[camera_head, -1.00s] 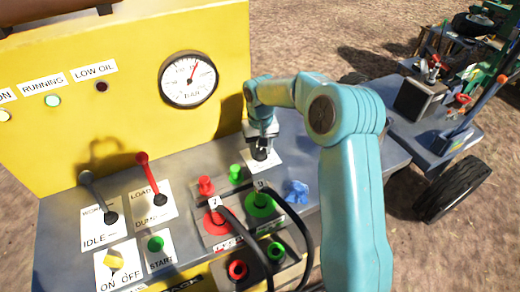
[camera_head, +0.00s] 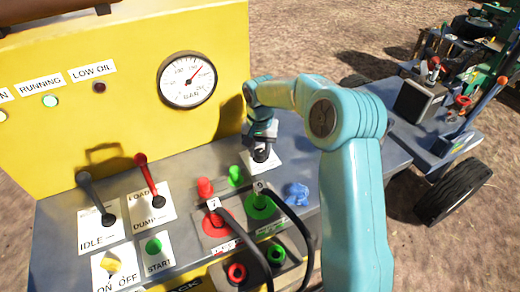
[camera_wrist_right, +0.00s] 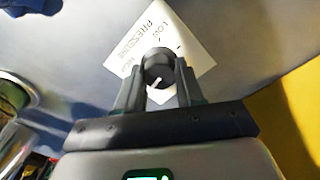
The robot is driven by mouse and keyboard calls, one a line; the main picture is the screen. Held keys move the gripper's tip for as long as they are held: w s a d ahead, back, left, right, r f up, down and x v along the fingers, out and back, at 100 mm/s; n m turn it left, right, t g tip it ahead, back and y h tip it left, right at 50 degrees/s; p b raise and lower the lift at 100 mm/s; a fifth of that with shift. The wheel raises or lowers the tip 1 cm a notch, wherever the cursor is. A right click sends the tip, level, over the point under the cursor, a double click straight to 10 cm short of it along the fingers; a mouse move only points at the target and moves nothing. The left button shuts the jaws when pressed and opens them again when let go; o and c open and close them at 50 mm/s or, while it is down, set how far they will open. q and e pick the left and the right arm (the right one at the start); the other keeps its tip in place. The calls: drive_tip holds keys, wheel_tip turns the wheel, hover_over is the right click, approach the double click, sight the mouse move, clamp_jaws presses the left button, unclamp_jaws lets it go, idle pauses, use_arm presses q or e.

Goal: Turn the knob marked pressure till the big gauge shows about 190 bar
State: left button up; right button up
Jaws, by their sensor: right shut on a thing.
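The big gauge (camera_head: 187,79) is a white dial marked BAR on the yellow panel. Its needle points to the upper right; the numbers are too small to read the exact value. The black pressure knob (camera_wrist_right: 158,68) stands on a white card (camera_wrist_right: 160,40) lettered PRESSURE and LOW, with a white pointer line on the knob. My right gripper (camera_wrist_right: 157,80) is shut on the knob, one finger on each side. In the head view my right gripper (camera_head: 260,138) comes down from above onto the knob (camera_head: 261,153). My left gripper is not in view.
Left of the knob are red and green couplings (camera_head: 215,222) with black hoses. A blue piece (camera_head: 297,193) lies near the deck's edge. Two levers, a grey one (camera_head: 95,198) and a red one (camera_head: 150,180), stand farther left. The yellow panel (camera_head: 130,120) rises behind.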

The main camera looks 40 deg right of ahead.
sight(261, 152)
drive_tip(key=shift+r, duration=0.15)
drive_tip(key=o, duration=0.7)
drive_tip(key=shift+c, duration=0.2)
drive_tip(key=o, duration=0.4)
drive_tip(key=shift+a, duration=0.1)
wheel_tip(261, 152, up, 16)
drive_tip(key=shift+r+p, duration=0.2)
drive_tip(key=shift+p, duration=0.6)
drive_tip(key=shift+s+f, duration=0.1)
drive_tip(key=shift+s, duration=0.05)
